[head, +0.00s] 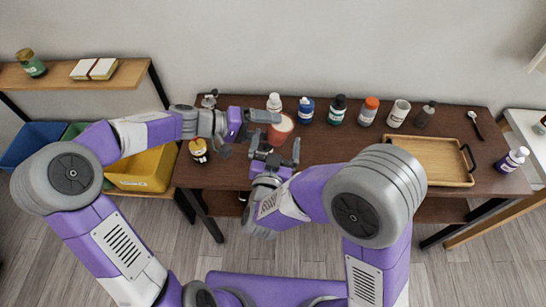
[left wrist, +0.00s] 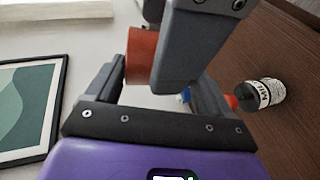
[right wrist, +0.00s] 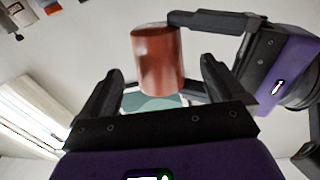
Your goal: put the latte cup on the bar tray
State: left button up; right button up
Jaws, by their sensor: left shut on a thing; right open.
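The latte cup appears to be the reddish-brown cup (head: 283,127) near the middle of the table in the head view. My left gripper (head: 264,122) is shut on it from the left. The cup shows partly behind a finger in the left wrist view (left wrist: 142,56). My right gripper (head: 274,150) is open, just in front of the cup. In the right wrist view the cup (right wrist: 158,62) appears upright, beyond and between my right fingertips; whether they touch it I cannot tell. The wooden bar tray (head: 437,162) with dark handles lies empty at the table's right.
Several bottles and a pale cup (head: 398,113) stand along the back edge, including a white bottle (head: 274,102) close behind the cup. A spoon (head: 475,124) and a purple-labelled bottle (head: 513,160) are at the right. A small yellow-brown jar (head: 198,150) stands at the left.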

jog(key=w, duration=0.5)
jog(key=shift+d, duration=0.2)
jog(key=shift+s, duration=0.1)
jog(key=c, duration=1.1)
pick_arm(q)
jog(key=o, duration=1.3)
pick_arm(e)
jog(key=shift+c, duration=1.1)
